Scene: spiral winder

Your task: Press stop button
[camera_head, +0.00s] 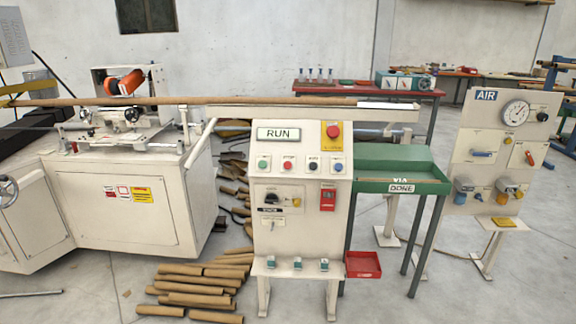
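The control panel (301,185) stands upright in the middle of the view, with a RUN sign (279,134) on top. Below the sign is a row of small buttons. A red button (288,163), second from the left, appears to be the stop button; its tiny label is hard to read. A green button (263,163) is to its left, and a dark button (313,165) and a blue button (337,166) are to its right. A larger red mushroom button (333,131) sits on a yellow plate at the upper right. Neither gripper is in view.
A winding machine (125,205) stands at the left, with a long brown tube (200,101) running across behind the panel top. Cardboard tubes (195,297) lie on the floor left of the panel. A green DONE tray (390,178) and an AIR board (500,150) stand at the right.

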